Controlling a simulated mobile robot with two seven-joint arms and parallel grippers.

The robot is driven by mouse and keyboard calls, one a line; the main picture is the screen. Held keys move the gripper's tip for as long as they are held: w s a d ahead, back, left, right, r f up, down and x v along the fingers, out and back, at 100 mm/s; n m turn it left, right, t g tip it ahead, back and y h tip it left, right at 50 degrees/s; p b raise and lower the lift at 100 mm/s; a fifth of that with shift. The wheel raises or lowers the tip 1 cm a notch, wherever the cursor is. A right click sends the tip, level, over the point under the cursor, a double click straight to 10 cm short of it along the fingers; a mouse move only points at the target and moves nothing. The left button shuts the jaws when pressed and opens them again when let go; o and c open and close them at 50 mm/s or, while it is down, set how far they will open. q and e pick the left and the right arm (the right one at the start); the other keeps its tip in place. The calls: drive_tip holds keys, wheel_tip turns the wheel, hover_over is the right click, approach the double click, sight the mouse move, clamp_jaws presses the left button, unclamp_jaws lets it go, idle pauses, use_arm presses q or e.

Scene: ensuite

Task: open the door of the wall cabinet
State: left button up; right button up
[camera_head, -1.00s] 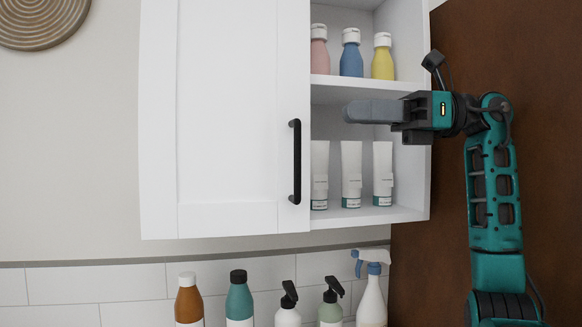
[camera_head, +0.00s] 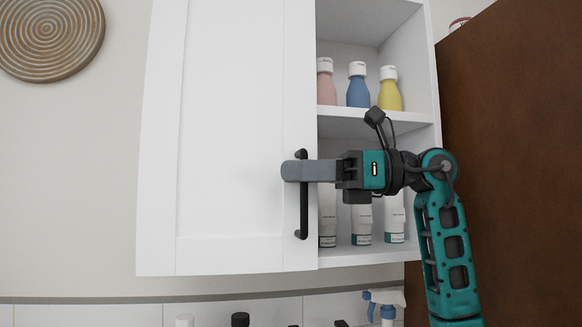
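The wall cabinet has a white door (camera_head: 235,130) over its left part. A black vertical bar handle (camera_head: 303,213) sits near the door's right edge. The cabinet's right part (camera_head: 423,70) shows open shelves. My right gripper (camera_head: 290,171) comes in from the right, seen side-on, with its grey fingers lying across the upper part of the handle. The handle shows above and below the fingers. The fingers overlap one another in this view, so I cannot tell whether they are closed on the bar. My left gripper is not in view.
Pink, blue (camera_head: 358,91) and yellow bottles stand on the upper shelf. White tubes (camera_head: 361,228) stand below, partly behind my gripper. A brown panel (camera_head: 515,130) rises at the right. A spray bottle (camera_head: 384,302) and other bottle tops show under the cabinet.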

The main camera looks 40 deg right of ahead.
drive_tip(key=shift+w+a, duration=0.5)
drive_tip(key=shift+a, duration=0.05)
drive_tip(key=shift+c, duration=0.4)
clamp_jaws()
